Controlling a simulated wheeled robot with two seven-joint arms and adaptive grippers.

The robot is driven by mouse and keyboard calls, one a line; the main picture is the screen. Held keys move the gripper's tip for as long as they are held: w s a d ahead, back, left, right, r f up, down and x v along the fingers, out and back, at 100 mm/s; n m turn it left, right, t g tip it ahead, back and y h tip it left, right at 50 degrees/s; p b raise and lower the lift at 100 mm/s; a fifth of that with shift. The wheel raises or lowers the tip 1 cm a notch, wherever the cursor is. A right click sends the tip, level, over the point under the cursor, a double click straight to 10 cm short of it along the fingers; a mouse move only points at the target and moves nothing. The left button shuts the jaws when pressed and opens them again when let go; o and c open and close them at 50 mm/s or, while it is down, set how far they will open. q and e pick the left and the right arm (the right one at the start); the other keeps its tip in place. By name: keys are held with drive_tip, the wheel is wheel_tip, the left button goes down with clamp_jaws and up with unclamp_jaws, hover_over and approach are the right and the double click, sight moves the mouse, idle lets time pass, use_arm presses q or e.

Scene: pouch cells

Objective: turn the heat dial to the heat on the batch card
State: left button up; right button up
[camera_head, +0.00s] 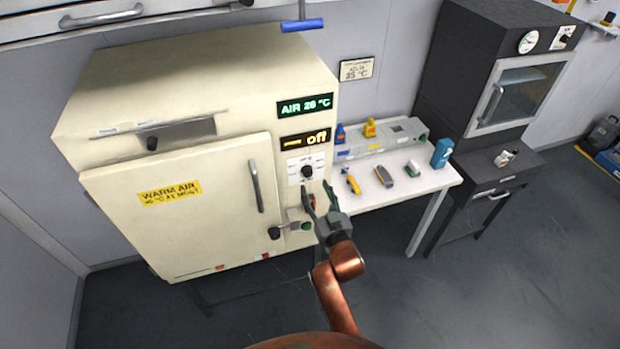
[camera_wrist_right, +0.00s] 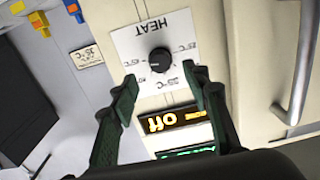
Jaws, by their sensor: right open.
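The heat dial (camera_head: 307,172) is a black round knob on a white plate on the front of a cream oven. In the right wrist view the dial (camera_wrist_right: 160,59) appears upside down under the word HEAT, with temperature marks around it; its pointer is too small to read surely. The amber display (camera_head: 306,139) above it reads "off". The batch card (camera_head: 357,69) on the wall reads 35 °C; it also shows in the wrist view (camera_wrist_right: 87,56). My right gripper (camera_head: 318,188) is open in front of the dial plate, its fingers apart and empty. My left gripper is not in view.
The cream oven (camera_head: 110,235) has a shut door labelled warm air and a green display (camera_head: 305,106) reading AIR 26 °C. A white table (camera_head: 405,190) with several small tools stands to its right. A black oven (camera_head: 450,90) stands beyond. A blue-handled pull (camera_head: 302,25) hangs above.

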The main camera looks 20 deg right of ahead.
sight(309, 175)
drive_tip(key=w, duration=0.5)
drive_tip(key=shift+w+a+f, duration=0.1)
drive_tip(key=shift+w, duration=0.3)
drive_tip(key=shift+c, duration=0.2)
drive_tip(key=c, duration=1.1)
